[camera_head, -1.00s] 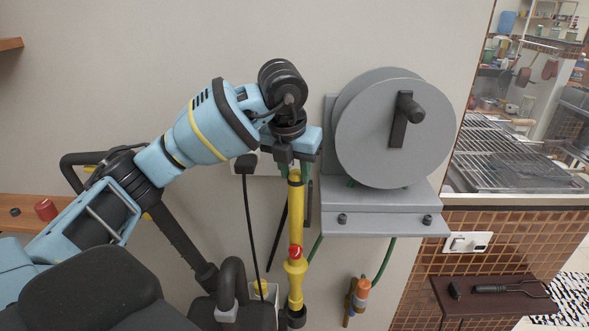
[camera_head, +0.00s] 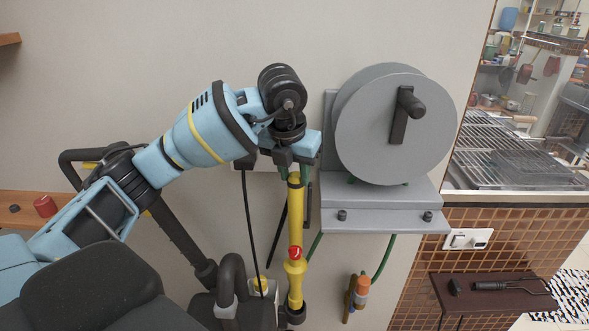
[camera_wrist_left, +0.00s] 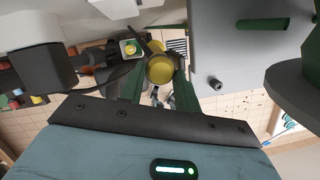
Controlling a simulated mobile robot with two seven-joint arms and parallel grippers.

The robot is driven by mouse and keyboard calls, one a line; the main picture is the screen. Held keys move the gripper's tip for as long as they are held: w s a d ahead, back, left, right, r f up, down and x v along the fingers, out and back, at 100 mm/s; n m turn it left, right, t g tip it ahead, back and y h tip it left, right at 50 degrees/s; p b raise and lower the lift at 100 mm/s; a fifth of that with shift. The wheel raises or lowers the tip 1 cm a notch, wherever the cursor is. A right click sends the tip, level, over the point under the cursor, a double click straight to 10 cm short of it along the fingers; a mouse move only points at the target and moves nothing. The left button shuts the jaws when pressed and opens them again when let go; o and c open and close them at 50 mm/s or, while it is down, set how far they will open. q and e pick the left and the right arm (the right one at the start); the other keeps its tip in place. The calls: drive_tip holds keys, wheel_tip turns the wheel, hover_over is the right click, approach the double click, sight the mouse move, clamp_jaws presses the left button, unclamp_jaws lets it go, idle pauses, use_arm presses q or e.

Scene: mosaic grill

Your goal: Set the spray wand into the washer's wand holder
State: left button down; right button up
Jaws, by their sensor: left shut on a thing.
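The yellow spray wand (camera_head: 295,215) with a red mark stands upright, its upper end in my left gripper (camera_head: 291,168). The gripper is shut on it. In the left wrist view the wand's round yellow end (camera_wrist_left: 160,69) shows between the dark green fingers (camera_wrist_left: 155,88). The washer (camera_head: 232,300), black with a tall curved handle, stands at the bottom edge, left of the wand. A black cup-like part (camera_head: 296,314), apparently the wand holder, is at the wand's lower end. I cannot tell whether the wand is inside it or in front. My right gripper is not in view.
A grey hose reel (camera_head: 393,126) on a wall bracket (camera_head: 385,218) is close to the right of my left gripper. A green hose with an orange fitting (camera_head: 361,286) hangs below it. A dark cable hangs left of the wand. A brown shelf (camera_head: 490,292) is at the lower right.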

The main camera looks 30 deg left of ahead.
use_arm(q)
drive_tip(key=b, duration=0.1)
hover_over(294, 226)
drive_tip(key=shift+s+x, duration=0.2)
drive_tip(key=shift+x, duration=1.4)
drive_tip(key=shift+s+x, duration=0.2)
drive_tip(key=shift+x, duration=1.35)
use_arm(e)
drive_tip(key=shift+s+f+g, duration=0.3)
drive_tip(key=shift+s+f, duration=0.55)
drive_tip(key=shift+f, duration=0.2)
use_arm(q)
drive_tip(key=shift+a+f+b, duration=0.1)
drive_tip(key=shift+f+b, duration=1.2)
drive_tip(key=shift+f, duration=3.25)
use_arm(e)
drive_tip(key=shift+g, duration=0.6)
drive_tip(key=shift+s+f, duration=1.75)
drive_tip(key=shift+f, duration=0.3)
use_arm(q)
drive_tip(key=shift+r, duration=0.15)
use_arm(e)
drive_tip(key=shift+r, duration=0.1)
